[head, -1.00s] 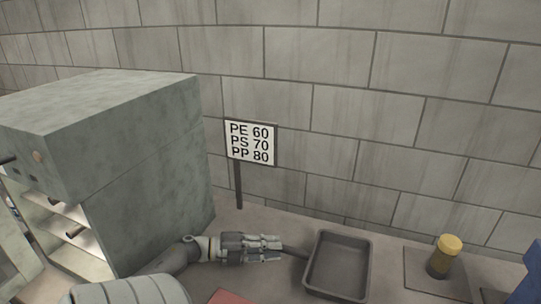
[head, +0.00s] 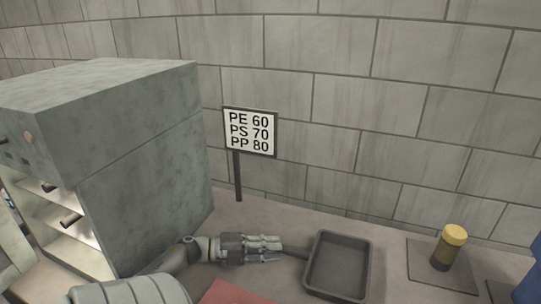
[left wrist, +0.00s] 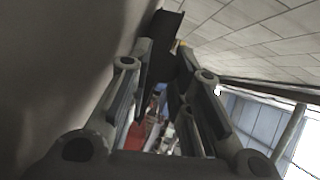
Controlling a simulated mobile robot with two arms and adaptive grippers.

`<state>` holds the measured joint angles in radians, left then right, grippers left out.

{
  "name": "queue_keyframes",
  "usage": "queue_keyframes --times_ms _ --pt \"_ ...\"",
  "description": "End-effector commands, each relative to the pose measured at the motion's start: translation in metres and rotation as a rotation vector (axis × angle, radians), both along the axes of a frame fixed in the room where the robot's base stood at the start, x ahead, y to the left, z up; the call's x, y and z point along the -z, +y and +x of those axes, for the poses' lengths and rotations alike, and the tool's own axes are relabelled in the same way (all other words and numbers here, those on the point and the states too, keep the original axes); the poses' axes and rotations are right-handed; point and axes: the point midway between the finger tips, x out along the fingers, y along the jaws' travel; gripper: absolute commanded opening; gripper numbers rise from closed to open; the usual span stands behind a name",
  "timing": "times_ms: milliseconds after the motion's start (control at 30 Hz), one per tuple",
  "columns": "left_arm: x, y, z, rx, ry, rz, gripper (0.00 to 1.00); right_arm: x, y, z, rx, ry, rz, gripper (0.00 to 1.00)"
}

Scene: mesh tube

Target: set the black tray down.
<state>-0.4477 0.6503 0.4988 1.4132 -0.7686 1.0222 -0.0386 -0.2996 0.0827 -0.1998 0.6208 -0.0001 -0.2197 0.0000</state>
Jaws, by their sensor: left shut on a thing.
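The black tray (head: 338,262) is a shallow dark rectangular pan with a handle on its left side. It is right of the middle in the head view, low in the picture, and looks about level. My left gripper (head: 280,250) is shut on the tray's handle. The tray looks empty. I cannot tell whether its underside touches the bench (head: 290,220). In the left wrist view, the fingers of my left gripper (left wrist: 168,85) frame a dark part of the tray (left wrist: 164,38) beyond them. My right gripper is not in view.
A grey cabinet (head: 150,150) with an open lit front stands left. A sign (head: 250,132) on a post stands behind my gripper. A yellow-capped tube (head: 449,248) stands on a grey pad (head: 420,262) right of the tray. A red sheet (head: 232,293) lies in front. A block wall closes the back.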

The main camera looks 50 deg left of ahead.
Motion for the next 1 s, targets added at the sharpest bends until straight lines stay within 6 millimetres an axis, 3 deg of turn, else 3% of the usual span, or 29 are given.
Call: queue_keyframes --times_ms 367,400,600,1000 --pt "0.008 0.000 0.000 0.001 -0.001 -0.001 0.00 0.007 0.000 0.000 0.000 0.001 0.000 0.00" --pt "0.008 0.000 0.000 0.001 -0.001 -0.001 0.22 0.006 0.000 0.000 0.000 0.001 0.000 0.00" --pt "0.008 0.000 0.000 0.000 0.000 0.000 0.45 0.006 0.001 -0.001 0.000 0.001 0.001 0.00" --pt "0.012 -0.001 -0.002 0.001 0.009 -0.001 0.45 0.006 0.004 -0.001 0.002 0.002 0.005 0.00"
